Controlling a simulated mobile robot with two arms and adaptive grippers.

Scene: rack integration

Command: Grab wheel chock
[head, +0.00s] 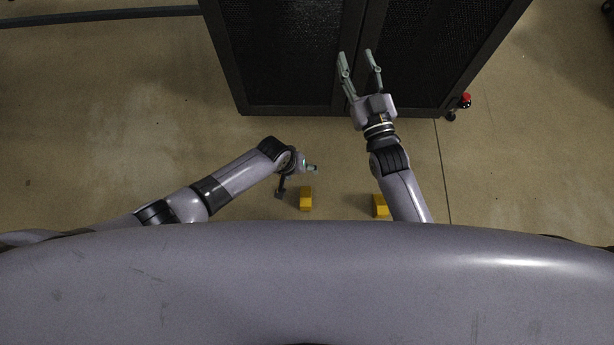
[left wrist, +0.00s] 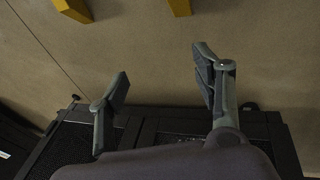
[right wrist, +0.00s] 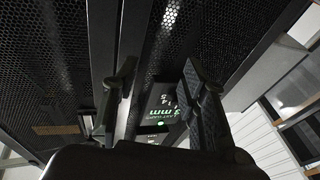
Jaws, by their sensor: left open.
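Two yellow wheel chocks lie on the floor in the head view, a left one (head: 305,199) and a right one (head: 381,207). The left wrist view shows two yellow pieces (left wrist: 75,9) (left wrist: 180,7), cut off at its top edge. My left gripper (head: 298,178) is just above the left chock in the picture, apart from it. Its fingers are spread and empty in the left wrist view (left wrist: 161,70). My right gripper (head: 355,56) is open in front of the cabinet doors; its spread fingers also show in the right wrist view (right wrist: 159,68).
A black cabinet with mesh doors (head: 290,50) stands at the top of the head view. A small red part (head: 466,99) is at its lower right corner. A dark pipe (head: 100,14) lies at the upper left. The floor (head: 100,130) left of the cabinet is clear.

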